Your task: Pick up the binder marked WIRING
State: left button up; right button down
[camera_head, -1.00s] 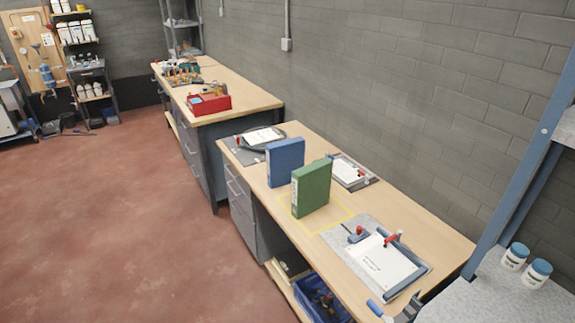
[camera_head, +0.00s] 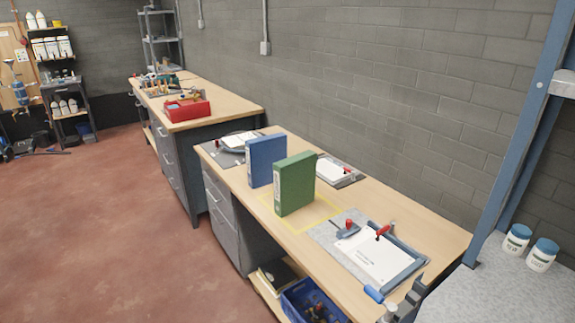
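Two binders stand upright on the wooden bench. The green binder (camera_head: 296,184) is nearer, within or at a yellow-taped outline (camera_head: 325,213) on the bench top. The blue binder (camera_head: 265,160) stands just behind it, to its left in the picture. The green binder has a pale label on its spine, but the lettering is too small to read, so I cannot tell which binder is marked WIRING. Neither of my grippers is clearly seen in the head view.
The wooden bench (camera_head: 411,218) runs along a grey block wall. A clipboard-like sheet (camera_head: 375,254) with red-knobbed clamps lies nearer, another sheet (camera_head: 334,171) behind. A red box (camera_head: 187,107) sits on the farther bench. Open floor (camera_head: 100,220) lies left. White jars (camera_head: 541,256) stand right.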

aim_at(261, 153)
jog(key=i+j+z, duration=0.15)
jog(key=i+z, duration=0.25)
jog(key=i+j+z, duration=0.2)
jog(key=z, duration=0.2)
